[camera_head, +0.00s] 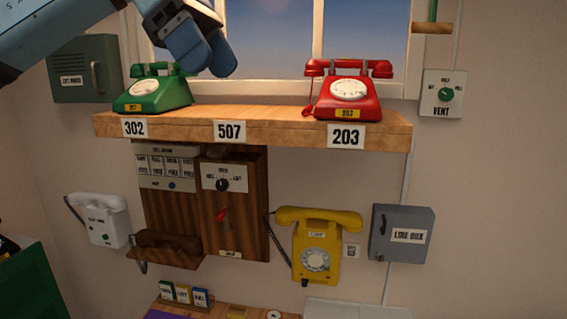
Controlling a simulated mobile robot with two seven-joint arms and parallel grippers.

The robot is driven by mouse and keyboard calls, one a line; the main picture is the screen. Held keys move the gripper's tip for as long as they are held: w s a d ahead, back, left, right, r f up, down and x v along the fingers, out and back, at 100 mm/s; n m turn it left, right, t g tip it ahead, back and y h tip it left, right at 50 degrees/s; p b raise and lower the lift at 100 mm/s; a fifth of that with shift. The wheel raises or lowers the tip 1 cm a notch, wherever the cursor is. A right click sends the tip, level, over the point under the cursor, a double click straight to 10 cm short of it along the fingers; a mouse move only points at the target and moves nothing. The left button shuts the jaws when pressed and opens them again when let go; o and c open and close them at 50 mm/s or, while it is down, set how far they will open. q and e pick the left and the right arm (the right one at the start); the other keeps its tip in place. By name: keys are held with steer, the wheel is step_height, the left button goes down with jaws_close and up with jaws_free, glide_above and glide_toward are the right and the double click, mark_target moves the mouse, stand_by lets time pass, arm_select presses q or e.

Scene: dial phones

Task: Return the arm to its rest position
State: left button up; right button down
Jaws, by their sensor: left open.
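My left gripper (205,52) is at the top of the view, its arm coming in from the upper left. Its blue fingers point down and hang in front of the window, just above and right of the green dial phone (153,94). The gripper is open and I see nothing held in it. The green phone stands on the wooden shelf (270,125) above the label 302, with its handset on top. A red dial phone (346,92) stands at the shelf's right end above the label 203, handset on its cradle. My right gripper is not in view.
Below the shelf hang a white wall phone (100,220), a wooden switchboard (246,205), a yellow phone (318,246) and a grey line box (401,233). A vent dial plate (442,94) is at right, a grey-green cabinet (84,70) at upper left. The shelf's middle is clear.

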arm_select(q)
steer(key=w+d+f+n+g+h, duration=0.25)
steer(key=d+f+h, duration=0.3)
steer(key=f, duration=0.35)
steer(key=w+d+f+n+g+h, duration=0.1)
steer(key=d+f+n+g+h, duration=0.25)
steer(key=f+h, duration=0.4)
steer(key=w+a+f+n+t+h, duration=0.1)
steer(key=w+a+f+n+t, duration=0.15)
steer(key=f+n+t, duration=1)
steer(key=w+a+f+n+t, duration=0.1)
steer(key=a+f+n+t, duration=0.2)
steer(key=f+n+t, duration=0.95)
steer(key=s+a+f+n+y, duration=0.4)
steer(key=f+n+y, duration=0.3)
steer(key=f+n, duration=0.25)
steer(key=s+a+f+n+y, duration=0.4)
steer(key=f+n+y, duration=0.2)
steer(key=f+n, duration=0.3)
steer(key=s+a+f+n+g+y, duration=0.2)
steer(key=s+a+f, duration=0.1)
steer(key=s+f, duration=0.5)
steer(key=s+a+f+n+g+y, duration=0.2)
steer(key=s+a+f+g, duration=0.1)
steer(key=s+f, duration=0.5)
steer(key=shift+s+a, duration=0.35)
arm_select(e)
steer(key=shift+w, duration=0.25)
